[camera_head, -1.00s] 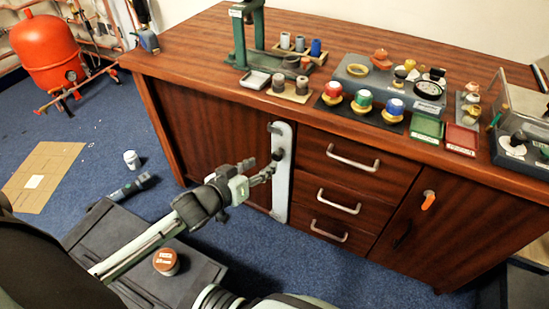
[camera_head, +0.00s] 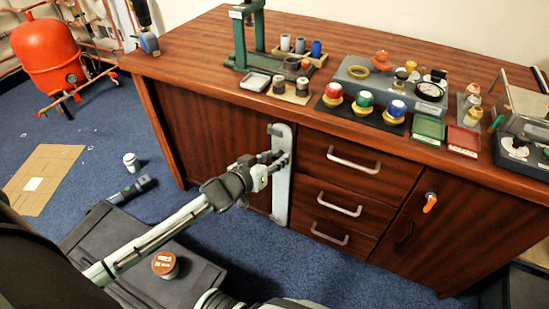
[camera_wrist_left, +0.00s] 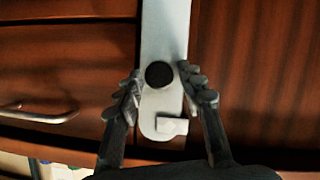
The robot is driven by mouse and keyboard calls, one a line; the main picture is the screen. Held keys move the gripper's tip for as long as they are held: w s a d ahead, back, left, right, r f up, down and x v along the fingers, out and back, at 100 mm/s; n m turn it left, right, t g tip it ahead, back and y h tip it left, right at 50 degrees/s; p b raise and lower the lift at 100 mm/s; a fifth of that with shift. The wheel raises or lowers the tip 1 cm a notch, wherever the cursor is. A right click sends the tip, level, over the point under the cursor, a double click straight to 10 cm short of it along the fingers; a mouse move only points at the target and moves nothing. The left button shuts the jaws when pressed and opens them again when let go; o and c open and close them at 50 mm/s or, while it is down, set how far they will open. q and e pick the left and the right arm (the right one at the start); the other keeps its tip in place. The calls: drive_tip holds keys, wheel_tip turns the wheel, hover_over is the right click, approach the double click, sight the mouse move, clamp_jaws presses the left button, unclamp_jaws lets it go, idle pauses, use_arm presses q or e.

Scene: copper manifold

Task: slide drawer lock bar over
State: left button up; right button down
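The drawer lock bar (camera_head: 281,200) is a pale grey upright strip on the front of the wooden cabinet, at the left edge of the drawer stack. In the left wrist view the bar (camera_wrist_left: 166,35) carries a round black knob (camera_wrist_left: 159,74) and a small pale block (camera_wrist_left: 171,126). My left gripper (camera_head: 281,159) is at the upper part of the bar. In the left wrist view its fingers (camera_wrist_left: 162,78) are apart, one on each side of the knob, with gaps to it. In the head view the fingers hide the knob. My right gripper is not in view.
Three drawers with metal handles (camera_head: 340,209) are right of the bar, all shut. A door with an orange latch (camera_head: 430,202) is further right. The plain cabinet panel (camera_head: 215,140) left of the bar is clear. Several parts and trays stand on the cabinet top.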

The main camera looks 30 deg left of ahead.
use_arm(q)
clamp_jaws()
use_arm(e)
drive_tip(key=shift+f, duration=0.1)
